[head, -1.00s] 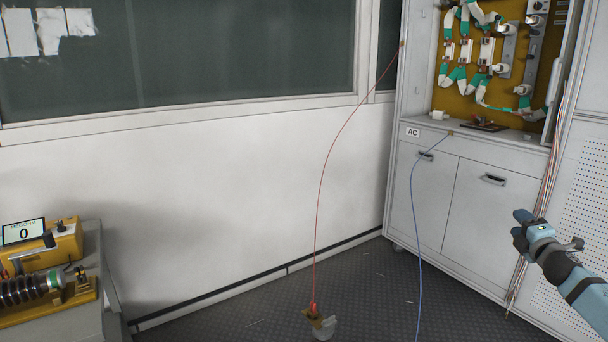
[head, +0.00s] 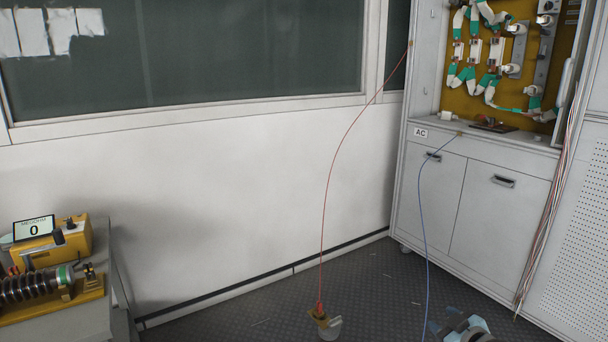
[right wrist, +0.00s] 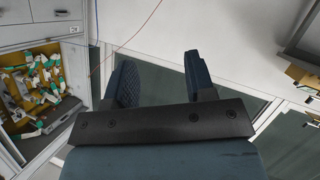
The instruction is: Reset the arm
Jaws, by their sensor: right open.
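My right gripper (head: 462,326) shows as a blue and grey shape at the bottom edge of the head view, right of centre and partly cut off by the frame. In the right wrist view its two dark fingers (right wrist: 160,80) stand well apart with nothing between them. The gripper is open and empty. My left gripper is in neither view.
A white cabinet (head: 440,205) with a yellow fuse panel (head: 473,101) stands at the right. A red wire (head: 329,180) and a blue wire (head: 421,205) hang down. A yellow meter (head: 75,243) reading 0 stands on the left bench. Dark floor (head: 270,312) lies between.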

